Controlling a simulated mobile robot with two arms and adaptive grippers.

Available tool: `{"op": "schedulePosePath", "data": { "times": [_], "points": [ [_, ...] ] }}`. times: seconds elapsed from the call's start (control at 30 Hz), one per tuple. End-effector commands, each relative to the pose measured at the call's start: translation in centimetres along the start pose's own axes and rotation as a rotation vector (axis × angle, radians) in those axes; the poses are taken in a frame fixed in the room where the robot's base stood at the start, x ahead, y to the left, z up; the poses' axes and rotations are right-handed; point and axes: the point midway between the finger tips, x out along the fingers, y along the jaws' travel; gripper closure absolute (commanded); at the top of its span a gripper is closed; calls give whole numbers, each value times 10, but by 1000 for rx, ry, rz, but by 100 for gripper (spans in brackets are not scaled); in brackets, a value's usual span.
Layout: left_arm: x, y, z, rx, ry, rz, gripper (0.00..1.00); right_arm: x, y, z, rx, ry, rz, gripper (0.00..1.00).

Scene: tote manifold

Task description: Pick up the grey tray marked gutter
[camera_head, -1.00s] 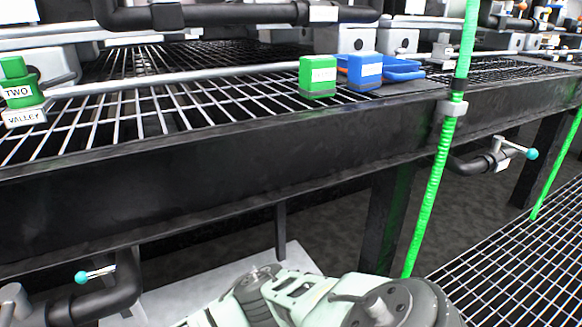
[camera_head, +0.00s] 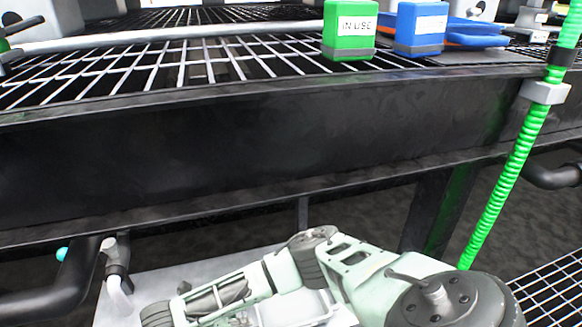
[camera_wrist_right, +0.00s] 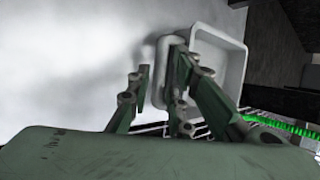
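A pale grey tray (camera_wrist_right: 226,38) with a raised rim shows in the right wrist view, on the right side of my fingers. No marking on it is readable. My right gripper (camera_wrist_right: 162,86) has its fingers apart, with a gap between them. The right-hand finger overlaps the tray's near-left rim in the picture; I cannot tell whether it touches. In the head view my right gripper (camera_head: 196,302) is low, over a pale grey surface, at the end of my pale green arm. My left gripper is not in view.
A pale grey flat surface (camera_head: 150,280) lies below the dark bench beam (camera_head: 250,150). A green block (camera_head: 350,30) reading "IN USE" and a blue block (camera_head: 420,28) stand on the bench grating. A green hose (camera_head: 505,185) hangs at right. Dark pipe (camera_head: 55,295) is at lower left.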

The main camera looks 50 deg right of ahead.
Motion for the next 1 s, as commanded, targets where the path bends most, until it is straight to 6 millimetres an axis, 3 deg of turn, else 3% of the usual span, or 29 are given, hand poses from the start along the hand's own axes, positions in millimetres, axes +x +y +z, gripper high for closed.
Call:
{"op": "schedulePosePath", "data": {
  "times": [0.03,0.2,0.4,0.63,1.0],
  "points": [
    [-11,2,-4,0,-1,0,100,14,2,-2,1,1,-2,80],
    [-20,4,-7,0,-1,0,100,31,1,-1,0,0,0,80],
    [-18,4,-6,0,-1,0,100,30,0,0,-1,0,1,80],
    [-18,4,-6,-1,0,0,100,30,0,0,-1,1,0,100],
    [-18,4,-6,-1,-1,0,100,29,0,0,-1,0,0,100]
  ]
}}
